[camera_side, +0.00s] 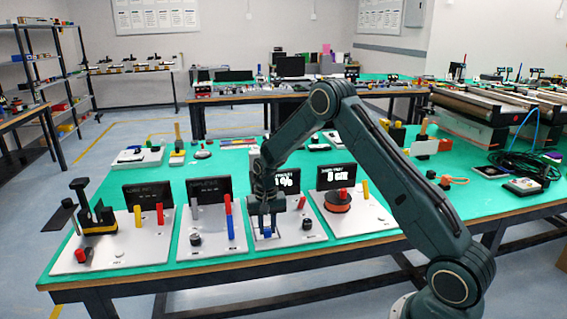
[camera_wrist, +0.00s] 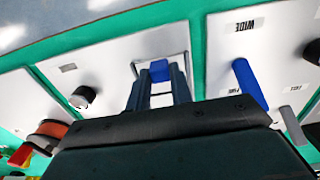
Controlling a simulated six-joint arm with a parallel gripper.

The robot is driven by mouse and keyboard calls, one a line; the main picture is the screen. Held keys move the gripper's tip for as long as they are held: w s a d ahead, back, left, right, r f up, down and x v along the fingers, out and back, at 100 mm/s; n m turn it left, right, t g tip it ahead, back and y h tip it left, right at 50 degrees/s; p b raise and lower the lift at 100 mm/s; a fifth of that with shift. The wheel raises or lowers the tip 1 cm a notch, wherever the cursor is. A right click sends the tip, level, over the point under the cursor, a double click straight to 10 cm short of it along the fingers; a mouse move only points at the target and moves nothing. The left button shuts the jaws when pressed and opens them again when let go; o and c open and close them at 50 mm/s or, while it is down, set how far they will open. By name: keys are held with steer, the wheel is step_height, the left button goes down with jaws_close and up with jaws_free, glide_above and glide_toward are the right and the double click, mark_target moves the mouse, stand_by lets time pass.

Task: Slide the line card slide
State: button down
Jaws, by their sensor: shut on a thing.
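A small blue slide knob (camera_side: 267,232) sits near the front left of the third white panel (camera_side: 290,240) on the green bench. My gripper (camera_side: 266,222) reaches down over this panel and is shut on the blue knob. In the wrist view the blue knob (camera_wrist: 160,69) shows between the tips of my gripper (camera_wrist: 159,82), inside a framed slot (camera_wrist: 137,66). My fingers hide part of the slot. The screen (camera_side: 287,180) behind the panel is partly covered by my arm; a "%" sign shows on it.
A black knob (camera_side: 306,224) stands right of the slide on the same panel. The panel to the left has a blue lever (camera_side: 230,226) and a black knob (camera_side: 195,239). The panel to the right has an orange-black disc (camera_side: 337,202) and a screen (camera_side: 336,176).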

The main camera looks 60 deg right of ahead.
steer(key=shift+d, duration=0.1)
steer(key=shift+w+d, duration=1.15)
steer(key=shift+w, duration=0.1)
steer(key=c, duration=1.2)
jaws_free()
steer(key=shift+c, duration=0.2)
steer(key=shift+r, duration=0.1)
step_height(320, 180, up, 14)
